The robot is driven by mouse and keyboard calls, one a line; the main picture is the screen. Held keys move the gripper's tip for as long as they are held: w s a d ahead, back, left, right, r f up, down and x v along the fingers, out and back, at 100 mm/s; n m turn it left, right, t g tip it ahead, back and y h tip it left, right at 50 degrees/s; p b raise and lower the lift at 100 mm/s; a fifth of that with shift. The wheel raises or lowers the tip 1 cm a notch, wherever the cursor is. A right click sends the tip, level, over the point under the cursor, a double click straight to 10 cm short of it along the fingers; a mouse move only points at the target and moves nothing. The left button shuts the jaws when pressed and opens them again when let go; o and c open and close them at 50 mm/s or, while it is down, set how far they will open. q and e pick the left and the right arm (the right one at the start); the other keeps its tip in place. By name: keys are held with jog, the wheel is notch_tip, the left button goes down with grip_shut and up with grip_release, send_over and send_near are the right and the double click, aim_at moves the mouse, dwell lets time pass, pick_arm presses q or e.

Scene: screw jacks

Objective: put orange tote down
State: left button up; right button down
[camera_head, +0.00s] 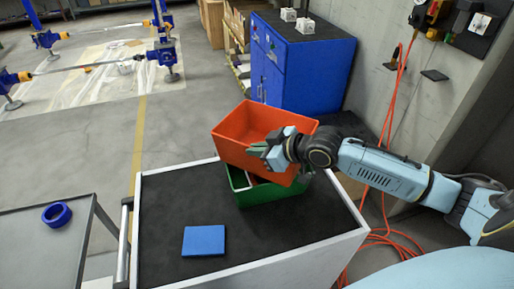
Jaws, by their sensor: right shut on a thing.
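The orange tote (240,124) is an open, empty-looking box above the back right of the cart. My right gripper (264,152) comes in from the right and is shut on the tote's near side. The tote is tilted a little and overlaps a green tote (240,189) below it. I cannot tell whether the two totes touch. The green tote stands on the cart's dark top (165,205), and something pale shows inside it. My left gripper is not in view.
A blue flat block (204,240) lies on the cart's front left, with bare surface around it. A grey table (35,235) at left holds a blue ring (56,214). A blue cabinet (300,65) stands behind the cart, and orange cables (385,150) hang at right.

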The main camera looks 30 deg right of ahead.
jog(key=c, duration=1.5)
grip_release()
jog(key=shift+f, duration=0.15)
jog(key=shift+p+v, duration=0.9)
jog(key=shift+v, duration=5.8)
